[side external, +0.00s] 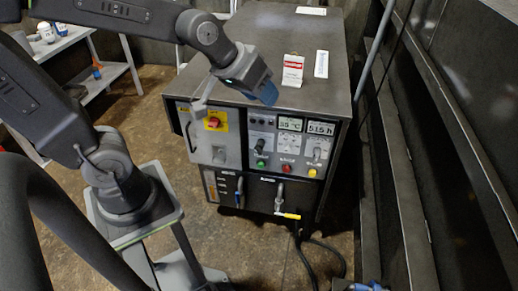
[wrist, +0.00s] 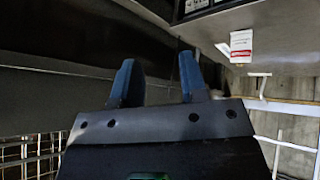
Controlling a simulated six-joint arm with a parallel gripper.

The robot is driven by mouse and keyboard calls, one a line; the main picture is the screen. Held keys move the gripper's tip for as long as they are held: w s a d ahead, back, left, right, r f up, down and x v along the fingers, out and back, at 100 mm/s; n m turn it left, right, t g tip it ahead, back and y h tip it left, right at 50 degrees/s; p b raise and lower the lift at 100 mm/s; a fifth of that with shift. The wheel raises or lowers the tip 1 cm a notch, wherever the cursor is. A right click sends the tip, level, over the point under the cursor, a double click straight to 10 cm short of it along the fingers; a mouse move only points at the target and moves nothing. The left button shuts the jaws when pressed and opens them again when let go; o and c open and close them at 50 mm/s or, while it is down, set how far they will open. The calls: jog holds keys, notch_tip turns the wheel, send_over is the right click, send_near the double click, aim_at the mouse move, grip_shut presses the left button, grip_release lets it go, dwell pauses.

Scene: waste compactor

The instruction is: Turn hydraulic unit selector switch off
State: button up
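The hydraulic unit (side external: 222,80) is a dark grey cabinet with a control panel on its front. The panel carries a black selector knob (side external: 260,146) left of centre and another grey switch (side external: 317,154) at the right; I cannot tell which one the task names, and their settings are too small to read. My gripper (side external: 268,92) has blue fingers and hangs above the panel's upper edge, apart from the switches. In the wrist view my gripper (wrist: 157,80) shows two blue fingers spread apart with nothing between them. The panel's switches are not visible there.
A red main switch on a yellow plate (side external: 215,121) sits on the left door. Green, red and yellow buttons (side external: 286,168) line the panel's lower part. Below is a yellow-handled lever (side external: 288,215). A dark wall stands at right.

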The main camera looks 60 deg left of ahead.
jog(key=w+a+f+n+t+y, duration=0.15)
jog(key=w+f+n, duration=0.5)
jog(key=w, duration=0.65)
jog(key=w+a+f+n+t+y, duration=0.1)
jog(key=w+a+f+n, duration=0.15)
jog(key=f, duration=0.35)
jog(key=w+a+f+n+t+y, duration=0.1)
jog(key=w+a+f+y, duration=0.1)
jog(key=w+f, duration=0.35)
jog(key=n+t+y, duration=0.2)
jog(key=n+y, duration=0.3)
jog(key=y, duration=0.4)
send_near(258, 153)
jog(key=x, duration=1.2)
jog(key=shift+w+a+r, duration=0.1)
jog(key=shift+w+a, duration=0.05)
jog(key=shift+a, duration=0.15)
jog(key=c, duration=0.6)
jog(key=shift+o, duration=0.2)
